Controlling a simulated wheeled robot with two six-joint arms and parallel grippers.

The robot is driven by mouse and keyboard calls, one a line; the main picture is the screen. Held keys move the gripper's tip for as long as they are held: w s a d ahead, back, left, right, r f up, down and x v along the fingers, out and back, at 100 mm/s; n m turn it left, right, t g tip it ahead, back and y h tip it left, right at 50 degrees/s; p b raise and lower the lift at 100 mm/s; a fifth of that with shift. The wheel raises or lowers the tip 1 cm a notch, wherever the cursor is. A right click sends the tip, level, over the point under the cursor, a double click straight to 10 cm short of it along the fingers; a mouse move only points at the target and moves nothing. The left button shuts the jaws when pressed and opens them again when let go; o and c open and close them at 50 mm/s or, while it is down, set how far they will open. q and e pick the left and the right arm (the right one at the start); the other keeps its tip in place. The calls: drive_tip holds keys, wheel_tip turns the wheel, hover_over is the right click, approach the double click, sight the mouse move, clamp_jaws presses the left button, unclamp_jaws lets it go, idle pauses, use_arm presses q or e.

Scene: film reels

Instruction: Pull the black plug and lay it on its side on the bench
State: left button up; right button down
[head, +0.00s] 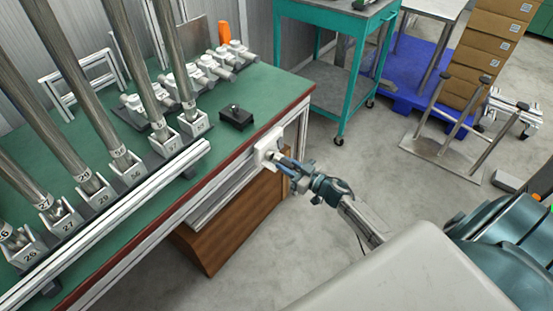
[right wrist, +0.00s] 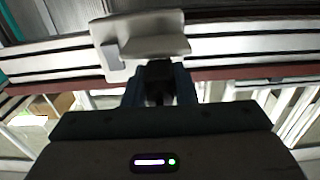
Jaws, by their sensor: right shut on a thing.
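The black plug (right wrist: 159,70) shows in the right wrist view as a dark block between my right gripper's fingers. It sits directly against a white socket housing (right wrist: 142,38) on the bench's front rail. My right gripper (right wrist: 159,92) is shut on the plug. In the head view, my right gripper (head: 284,164) reaches the bench's front right corner, where the white socket housing (head: 267,147) is mounted. The fingers mostly hide the plug there, and I cannot tell how deep it sits. The green-topped bench (head: 262,88) lies to the left. My left gripper is not in view.
A small black box (head: 236,117) stands on the bench near its right end. Numbered brackets with metal tubes (head: 128,170) and a pale rail (head: 110,228) fill the left part. The green top right of the black box is clear. A teal cart (head: 335,75) stands behind.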

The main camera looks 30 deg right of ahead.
sight(290, 167)
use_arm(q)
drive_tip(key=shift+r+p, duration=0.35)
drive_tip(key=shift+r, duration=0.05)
use_arm(e)
drive_tip(key=shift+v, duration=1.65)
drive_tip(key=shift+v, duration=0.95)
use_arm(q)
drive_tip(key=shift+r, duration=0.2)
